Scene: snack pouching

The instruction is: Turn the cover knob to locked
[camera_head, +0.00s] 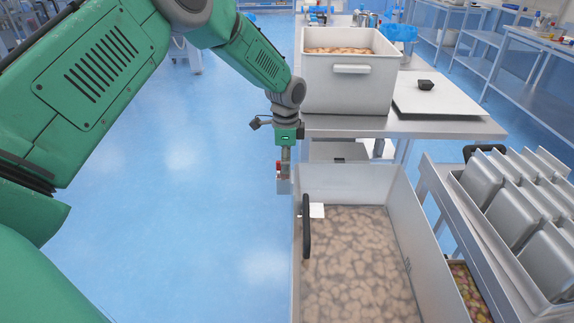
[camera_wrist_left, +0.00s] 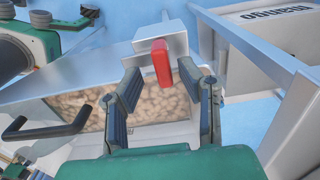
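The red cover knob (camera_wrist_left: 161,61) stands on a grey metal box (camera_wrist_left: 163,40) at the bin's end in the left wrist view. In the head view a small red part (camera_head: 279,165) shows at the bin's far left corner. My left gripper (camera_wrist_left: 160,74) is open, with one finger on each side of the knob; I cannot tell whether either touches it. It points down at that corner in the head view (camera_head: 285,166). The see-through cover (camera_head: 355,260) lies over the bin of tan pieces, with a black handle (camera_head: 306,226) at its left. My right gripper is not seen.
A white tub (camera_head: 349,88) of snacks stands on a metal table (camera_head: 440,125) behind the bin. A white board with a black object (camera_head: 426,85) lies beside it. A rack of grey containers (camera_head: 530,200) stands on the right. The blue floor at left is clear.

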